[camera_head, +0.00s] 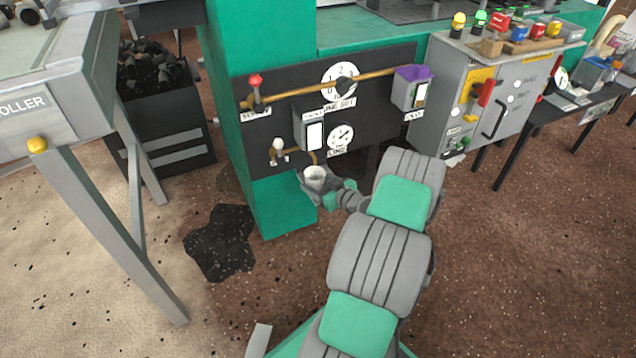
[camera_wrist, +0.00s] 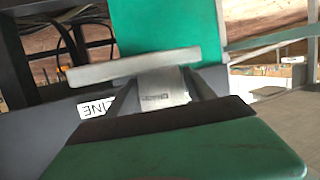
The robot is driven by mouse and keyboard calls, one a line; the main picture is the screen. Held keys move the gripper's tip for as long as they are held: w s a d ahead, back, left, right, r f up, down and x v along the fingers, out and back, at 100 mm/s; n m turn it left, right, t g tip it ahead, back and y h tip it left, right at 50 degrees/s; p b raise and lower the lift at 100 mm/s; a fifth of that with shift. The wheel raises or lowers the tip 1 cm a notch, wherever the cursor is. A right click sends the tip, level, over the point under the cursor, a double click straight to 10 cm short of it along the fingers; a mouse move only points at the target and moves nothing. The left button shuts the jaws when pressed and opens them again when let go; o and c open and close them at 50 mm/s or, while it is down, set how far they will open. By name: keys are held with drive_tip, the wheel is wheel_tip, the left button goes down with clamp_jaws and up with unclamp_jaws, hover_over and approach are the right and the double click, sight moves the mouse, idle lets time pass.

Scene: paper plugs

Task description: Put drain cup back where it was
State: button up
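The drain cup (camera_head: 315,174) is a small whitish cup, roughly upright, at my gripper (camera_head: 318,182). It is just below the curved end of a brass pipe (camera_head: 314,156) on the dark panel, in front of the green column. In the wrist view the pale cup (camera_wrist: 163,88), with blurred lettering, sits between the two fingers of my gripper (camera_wrist: 162,93), which appear closed on its sides. A flat grey bar (camera_wrist: 135,66) crosses behind it. The cup's underside is hidden, and I cannot tell whether it touches anything below.
The dark panel (camera_head: 375,130) carries two gauges, a red-knobbed valve (camera_head: 255,90), a white-knobbed valve (camera_head: 278,148), a grey box (camera_head: 309,128) and a purple-topped box (camera_head: 411,88). The green column (camera_head: 275,205) stands close left. A dark stain (camera_head: 220,243) marks the floor.

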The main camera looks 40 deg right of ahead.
drive_tip(key=shift+o, duration=0.6)
drive_tip(key=shift+r, duration=0.1)
